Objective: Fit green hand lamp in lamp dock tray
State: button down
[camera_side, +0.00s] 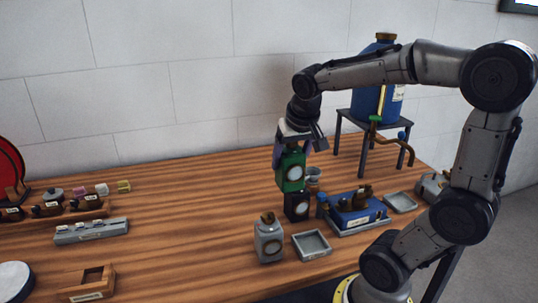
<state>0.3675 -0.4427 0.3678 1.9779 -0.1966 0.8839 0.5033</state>
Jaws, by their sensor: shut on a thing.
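My gripper (293,146) points down and is shut on the green hand lamp (290,173), which has a round pale lens on its front. The lamp is upright and appears to hang above the table, with a black lamp (297,206) just below it in the picture. I cannot tell whether the two touch. A shallow, empty grey square tray (312,256) lies on the table to the lower right of the green lamp. A second empty grey tray (401,203) lies farther right. I cannot tell from this view which one is the lamp dock tray.
A grey lamp (268,241) stands left of the near tray. A blue unit (357,214) sits between the trays. A blue tank (370,101) on a stand is behind. Wooden holders and a grey rack (91,231) are at left. The middle-left tabletop is clear.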

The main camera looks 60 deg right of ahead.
jog(key=s+a+f, duration=0.2)
jog(key=s, duration=0.6)
notch_tip(320, 180, down, 10)
jog(key=shift+w+f, duration=0.15)
jog(key=shift+f, duration=0.05)
jog(key=shift+f, duration=1.5)
dwell(2.5)
jog(key=shift+c, duration=0.4)
grip_release()
jog(key=shift+o, duration=0.4)
jog(key=shift+a, duration=0.1)
jog(key=v, duration=1.4)
jog(key=shift+w+f, duration=0.1)
